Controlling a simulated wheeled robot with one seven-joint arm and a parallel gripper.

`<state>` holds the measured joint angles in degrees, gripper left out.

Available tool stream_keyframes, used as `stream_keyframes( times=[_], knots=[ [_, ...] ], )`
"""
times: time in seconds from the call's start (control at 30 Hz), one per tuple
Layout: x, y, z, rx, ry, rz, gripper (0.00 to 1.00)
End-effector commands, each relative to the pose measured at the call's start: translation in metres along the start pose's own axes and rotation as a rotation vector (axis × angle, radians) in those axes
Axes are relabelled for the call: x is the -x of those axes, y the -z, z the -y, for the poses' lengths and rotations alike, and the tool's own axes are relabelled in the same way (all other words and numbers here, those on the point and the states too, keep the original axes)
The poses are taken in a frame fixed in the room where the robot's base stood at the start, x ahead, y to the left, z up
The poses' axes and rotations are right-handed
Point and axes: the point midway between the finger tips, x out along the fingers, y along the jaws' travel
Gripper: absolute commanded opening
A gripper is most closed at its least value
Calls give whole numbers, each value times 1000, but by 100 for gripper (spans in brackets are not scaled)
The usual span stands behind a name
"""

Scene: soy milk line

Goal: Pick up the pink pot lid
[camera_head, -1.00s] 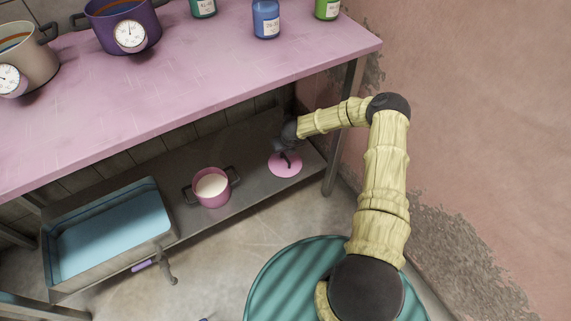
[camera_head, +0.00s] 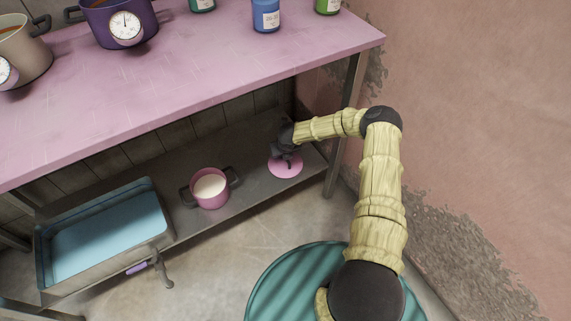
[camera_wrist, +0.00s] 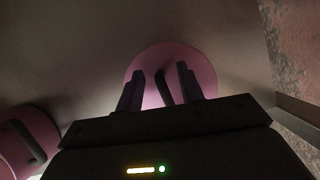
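The pink pot lid (camera_head: 285,170) is a flat round disc with a dark handle, lying on the lower shelf near its right end. My gripper (camera_head: 289,157) is low over the lid. In the wrist view the lid (camera_wrist: 203,68) is straight ahead, with its dark arched handle (camera_wrist: 163,88) between the two fingers. The gripper (camera_wrist: 160,88) is open, with a gap on each side of the handle. Whether the fingertips touch the lid cannot be told.
A pink pot (camera_head: 210,197) with white contents stands left of the lid on the lower shelf (camera_head: 255,190). A blue-lined sink (camera_head: 105,230) is farther left. The pink tabletop (camera_head: 200,75) overhangs the shelf, and a table leg (camera_head: 345,125) stands to the right.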

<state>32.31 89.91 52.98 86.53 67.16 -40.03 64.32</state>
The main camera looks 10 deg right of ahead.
Motion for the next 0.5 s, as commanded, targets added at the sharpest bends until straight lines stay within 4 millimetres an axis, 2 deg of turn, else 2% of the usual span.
stream_keyframes(
  times=[0.17, 0.33, 0.5],
  knots=[
    [0, 0, 0, 0, 0, 0, 36],
    [0, 0, 0, 0, 0, 0, 2],
    [0, 0, 0, 0, 0, 0, 0]
  ],
)
